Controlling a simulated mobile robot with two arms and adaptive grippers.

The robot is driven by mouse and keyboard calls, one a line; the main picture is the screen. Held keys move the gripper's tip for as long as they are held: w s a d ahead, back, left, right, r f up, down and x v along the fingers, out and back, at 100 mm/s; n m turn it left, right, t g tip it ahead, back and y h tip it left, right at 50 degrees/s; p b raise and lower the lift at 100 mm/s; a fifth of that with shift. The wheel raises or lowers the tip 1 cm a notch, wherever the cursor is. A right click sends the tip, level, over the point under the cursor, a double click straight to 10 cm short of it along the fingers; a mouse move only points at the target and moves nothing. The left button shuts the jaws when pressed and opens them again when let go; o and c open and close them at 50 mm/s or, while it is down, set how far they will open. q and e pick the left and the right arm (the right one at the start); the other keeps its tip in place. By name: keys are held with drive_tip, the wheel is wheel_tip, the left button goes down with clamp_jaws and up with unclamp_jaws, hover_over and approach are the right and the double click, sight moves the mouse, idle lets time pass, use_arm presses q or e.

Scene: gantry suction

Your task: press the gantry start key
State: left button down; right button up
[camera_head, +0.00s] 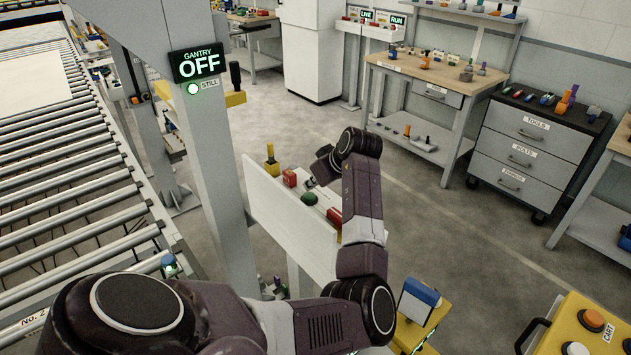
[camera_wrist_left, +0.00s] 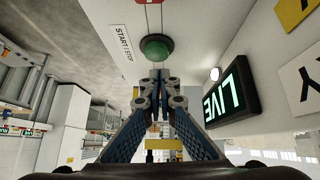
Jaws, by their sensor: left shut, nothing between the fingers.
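The green domed key (camera_head: 309,198) sits on a pale sloped panel (camera_head: 290,240) beside the gantry post. In the left wrist view the green key (camera_wrist_left: 157,47) is straight ahead of the fingertips, next to a START / STOP label (camera_wrist_left: 124,43). My left gripper (camera_head: 312,182) hangs over the panel by the key; in the left wrist view its fingers (camera_wrist_left: 160,76) are together and empty. Whether the tips touch the key cannot be told. The gantry sign (camera_head: 198,63) reads OFF, with a lit lamp (camera_head: 193,89) marked STILL. My right gripper is not in view.
A lit LIVE sign (camera_wrist_left: 232,93) is beside the gripper.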

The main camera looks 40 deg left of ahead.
use_arm(q)
drive_tip(key=w+b+v, duration=0.1)
drive_tip(key=b+v, duration=0.2)
drive_tip(key=v, duration=0.7)
drive_tip(key=shift+s+d, duration=0.35)
drive_tip(key=shift+d, duration=0.05)
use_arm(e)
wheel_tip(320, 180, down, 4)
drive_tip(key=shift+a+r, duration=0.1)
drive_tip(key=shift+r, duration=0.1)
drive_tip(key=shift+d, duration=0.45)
